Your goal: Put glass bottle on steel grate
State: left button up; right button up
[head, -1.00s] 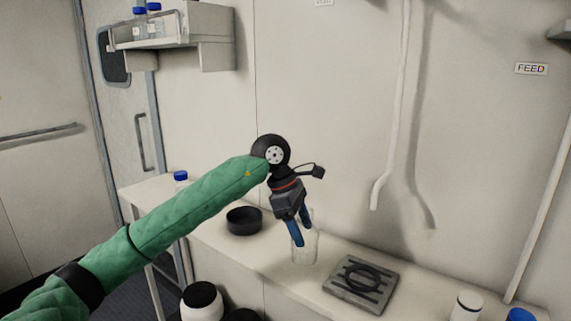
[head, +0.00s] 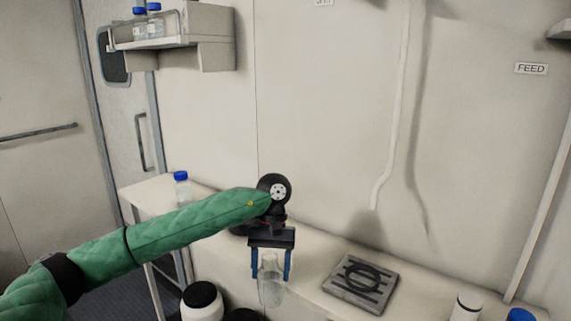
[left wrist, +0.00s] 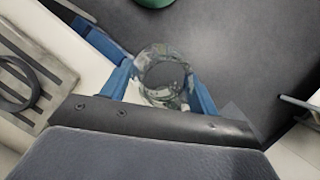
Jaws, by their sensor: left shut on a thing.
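A clear glass bottle (head: 270,284) is held between the blue fingers of my left gripper (head: 271,268), near the front edge of the counter. In the left wrist view the bottle (left wrist: 163,75) shows as a round glass outline between the fingers (left wrist: 160,90). The steel grate (head: 361,283) lies on the counter to the right of the gripper, with a dark ring on top. It also shows at the left of the left wrist view (left wrist: 40,75). My right gripper is not in view.
A blue-capped bottle (head: 181,188) stands at the counter's left end. A white container with a dark lid (head: 202,300) is below the counter's front. A white bottle (head: 466,307) and a blue cap (head: 521,315) are at the lower right. A dark round dish is mostly hidden behind my arm.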

pick_arm(q)
jog(key=s+a+f, duration=0.3)
jog(key=a+f, duration=0.5)
jog(key=f, duration=0.1)
jog(key=s+a+f+n, duration=0.1)
jog(key=s+a+f, duration=0.3)
jog(key=a+f, duration=0.5)
